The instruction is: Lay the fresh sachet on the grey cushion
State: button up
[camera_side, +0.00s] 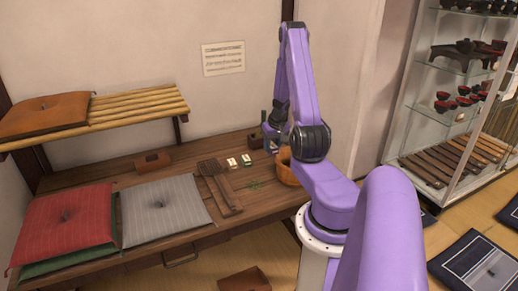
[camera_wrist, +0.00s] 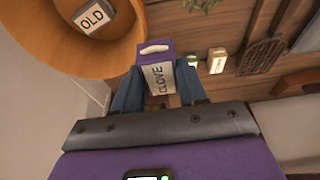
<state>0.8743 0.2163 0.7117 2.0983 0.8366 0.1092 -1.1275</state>
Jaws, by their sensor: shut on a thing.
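My gripper (camera_wrist: 158,92) is shut on a purple sachet (camera_wrist: 158,52) with a white label that seems to read "CLOVE". In the side view my gripper (camera_side: 271,143) is above the back right of the wooden table, beside the wooden bowl (camera_side: 289,172); the held sachet is hard to make out there. The grey cushion (camera_side: 165,212) lies flat on the table at the left, well away from my gripper, with a dark tuft in its middle. A sachet marked "OLD" (camera_wrist: 94,17) lies inside the bowl, which fills the upper left of the wrist view (camera_wrist: 52,42).
Two small sachets (camera_side: 231,163) (camera_side: 247,160), a green sprig (camera_side: 256,184) and a dark wooden rack (camera_side: 220,188) lie between bowl and grey cushion. A red cushion (camera_side: 65,222) adjoins the grey one. A slatted shelf (camera_side: 135,107) with a brown cushion (camera_side: 45,114) overhangs the back left.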

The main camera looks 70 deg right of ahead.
jog(key=w+a+r+n+y, duration=0.1)
jog(key=w+a+r+n, duration=0.2)
jog(key=a, duration=0.6)
jog(key=w+a+n+y, duration=0.1)
jog(key=w+a+n, duration=0.2)
jog(key=a+n, duration=0.4)
jog(key=w+a+r+n+y, duration=0.1)
jog(key=w+a+r+n, duration=0.15)
jog(key=a, duration=0.75)
jog(key=s+a+n+y, duration=0.1)
jog(key=s+a+n, duration=0.2)
jog(key=a+n, duration=0.45)
jog(key=m, duration=0.2)
send_over(187, 208)
jog(key=s, duration=0.2)
jog(key=f, duration=0.8)
jog(key=shift+w+d+f, duration=0.2)
jog(key=shift+f, duration=0.15)
jog(key=shift+w+d+f, duration=0.1)
jog(key=shift+w+f, duration=0.2)
jog(key=shift+f, duration=1.6)
jog(key=shift+f, duration=0.1)
